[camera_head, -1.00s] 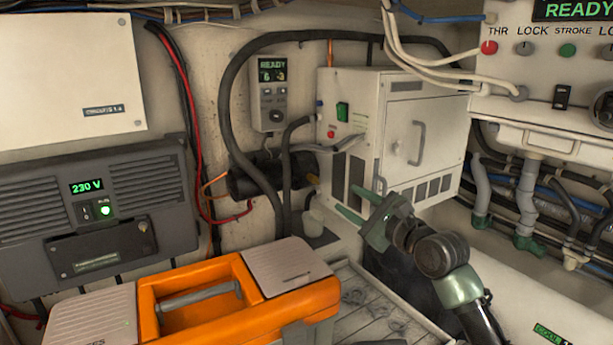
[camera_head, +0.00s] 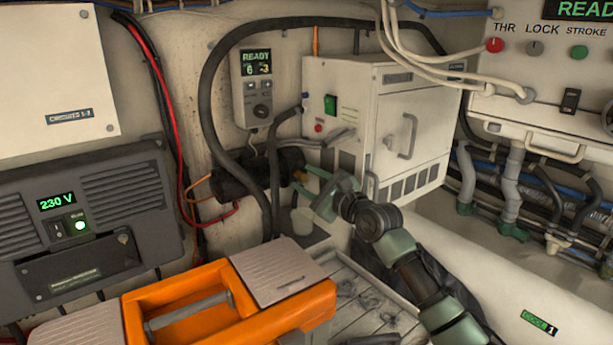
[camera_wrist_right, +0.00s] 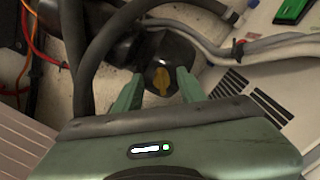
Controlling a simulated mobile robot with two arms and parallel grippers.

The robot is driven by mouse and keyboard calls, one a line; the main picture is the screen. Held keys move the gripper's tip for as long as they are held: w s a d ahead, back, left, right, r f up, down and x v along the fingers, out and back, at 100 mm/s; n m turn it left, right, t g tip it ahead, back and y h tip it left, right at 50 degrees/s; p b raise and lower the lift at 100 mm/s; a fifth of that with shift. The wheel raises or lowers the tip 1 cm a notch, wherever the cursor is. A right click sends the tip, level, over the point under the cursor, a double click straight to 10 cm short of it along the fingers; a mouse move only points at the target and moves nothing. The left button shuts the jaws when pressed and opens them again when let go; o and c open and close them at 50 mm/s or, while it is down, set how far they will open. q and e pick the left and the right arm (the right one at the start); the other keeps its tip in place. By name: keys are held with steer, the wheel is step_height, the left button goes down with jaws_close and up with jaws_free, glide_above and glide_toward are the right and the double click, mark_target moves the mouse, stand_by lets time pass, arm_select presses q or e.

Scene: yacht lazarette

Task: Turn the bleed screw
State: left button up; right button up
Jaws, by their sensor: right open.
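A small yellow screw with a flat wing-like head (camera_wrist_right: 161,82) sits on a dark round end in the right wrist view; I take it for the bleed screw. In the head view it shows as a small yellow spot (camera_head: 300,175) at the right end of a black cylinder (camera_head: 238,178). My right gripper (camera_head: 304,180) is open, its green fingers pointing at that end. In the wrist view the fingertips of the right gripper (camera_wrist_right: 159,75) lie either side of the screw; I cannot tell whether they touch it. My left gripper is not in view.
A white cabinet (camera_head: 345,110) stands close behind and right of my gripper. Thick black hoses (camera_head: 208,90) loop around the cylinder. An orange toolbox (camera_head: 180,300) is below at the front, beside a grey slatted tray (camera_head: 365,295). A panel reading READY (camera_head: 257,85) hangs above.

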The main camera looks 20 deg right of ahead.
steer(key=shift+s+r, duration=0.15)
jaws_close()
